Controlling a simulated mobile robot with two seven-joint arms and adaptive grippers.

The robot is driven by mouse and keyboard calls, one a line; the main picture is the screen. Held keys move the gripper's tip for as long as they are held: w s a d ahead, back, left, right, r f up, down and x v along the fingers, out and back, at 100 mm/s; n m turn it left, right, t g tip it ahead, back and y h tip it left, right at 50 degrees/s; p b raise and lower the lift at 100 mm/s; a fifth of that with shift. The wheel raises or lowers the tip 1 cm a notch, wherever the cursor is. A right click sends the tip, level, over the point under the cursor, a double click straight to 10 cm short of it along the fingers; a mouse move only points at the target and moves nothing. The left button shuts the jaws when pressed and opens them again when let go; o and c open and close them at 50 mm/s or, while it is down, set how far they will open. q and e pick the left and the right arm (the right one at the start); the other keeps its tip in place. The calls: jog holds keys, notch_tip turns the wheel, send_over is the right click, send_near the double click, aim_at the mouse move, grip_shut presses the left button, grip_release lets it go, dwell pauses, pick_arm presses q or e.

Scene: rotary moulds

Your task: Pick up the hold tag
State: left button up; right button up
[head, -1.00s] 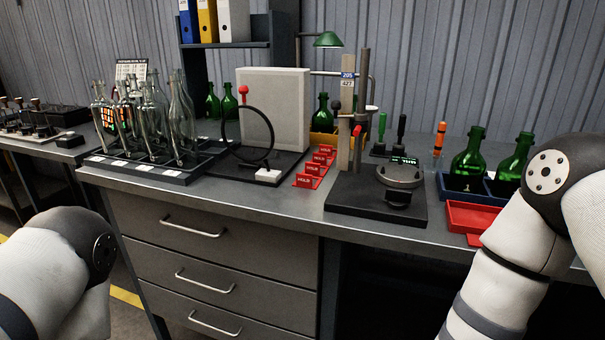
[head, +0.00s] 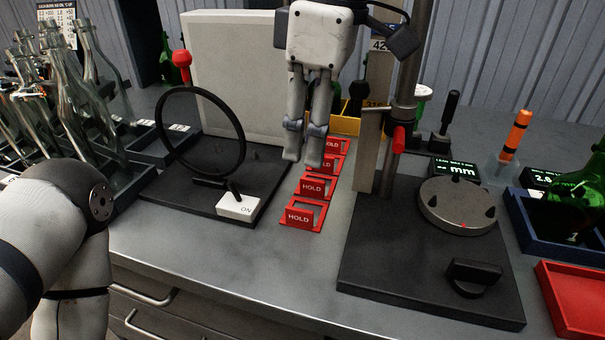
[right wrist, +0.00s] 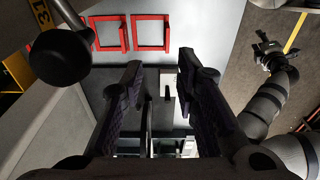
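Several red hold tags stand in a row on the grey bench. The front tag (head: 304,216) and the one behind it (head: 313,189) show white HOLD lettering. The rear tags (head: 325,163) are partly hidden by my right gripper (head: 303,160). That gripper points down over the row, its fingers apart and empty. In the right wrist view, the open fingers (right wrist: 159,75) have a clear gap, and two red tag frames (right wrist: 150,32) lie beyond them, near the top. My left gripper (right wrist: 268,50) seems to show small at the upper right there; its finger state is unclear.
Left of the tags is a black base with a black ring (head: 201,178) and a pale panel (head: 222,70). Right of them is a gauge stand (head: 430,270) with a post and round plate. A red tray (head: 580,300) is at far right. Bare bench lies before the tags.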

send_over(300, 210)
jog(key=f, duration=0.4)
jog(key=shift+s+d+f, duration=0.15)
jog(key=shift+s+d, duration=0.1)
jog(key=shift+d, duration=0.1)
jog(key=f, duration=0.7)
jog(key=shift+w+a+f, duration=0.15)
jog(key=shift+w+a, duration=0.1)
jog(key=shift+a, duration=0.15)
grip_shut()
